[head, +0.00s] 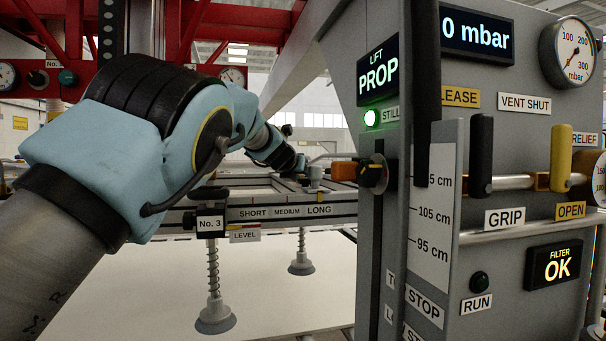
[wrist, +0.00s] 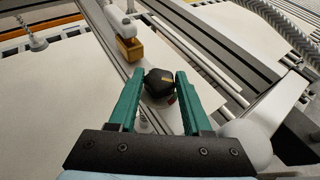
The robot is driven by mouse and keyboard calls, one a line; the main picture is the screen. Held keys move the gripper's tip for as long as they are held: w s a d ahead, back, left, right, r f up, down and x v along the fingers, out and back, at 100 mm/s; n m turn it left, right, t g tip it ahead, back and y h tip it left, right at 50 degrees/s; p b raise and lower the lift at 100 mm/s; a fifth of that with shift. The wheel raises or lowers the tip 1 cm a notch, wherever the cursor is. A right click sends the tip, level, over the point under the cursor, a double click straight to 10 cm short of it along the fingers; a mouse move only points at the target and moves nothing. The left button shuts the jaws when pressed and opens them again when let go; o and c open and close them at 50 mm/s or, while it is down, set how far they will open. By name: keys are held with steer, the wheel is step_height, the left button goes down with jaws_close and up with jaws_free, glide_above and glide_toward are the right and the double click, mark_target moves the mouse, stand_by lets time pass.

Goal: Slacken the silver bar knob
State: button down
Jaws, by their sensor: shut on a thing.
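In the wrist view, my gripper (wrist: 160,74) has its two green fingers closed on a black faceted knob (wrist: 158,83) with a pale yellow mark on top. The knob sits on a silver-grey bar (wrist: 133,70) of the frame, and its lower part is hidden between the fingers. A bit of red shows beside its base. In the head view, my arm reaches away to the frame (head: 276,212), and my gripper is small and mostly hidden behind my wrist. I cannot make out the held knob there.
A brass-coloured block with a white post (wrist: 131,48) stands on the bar beyond my fingers. Suction cups (head: 215,317) on springs hang under the frame above a white sheet. The grey control panel (head: 480,130) with handles (head: 562,155) stands close on the right.

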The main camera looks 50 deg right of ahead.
steer(key=shift+c, duration=1.7)
jaws_free()
steer(key=shift+f, duration=0.1)
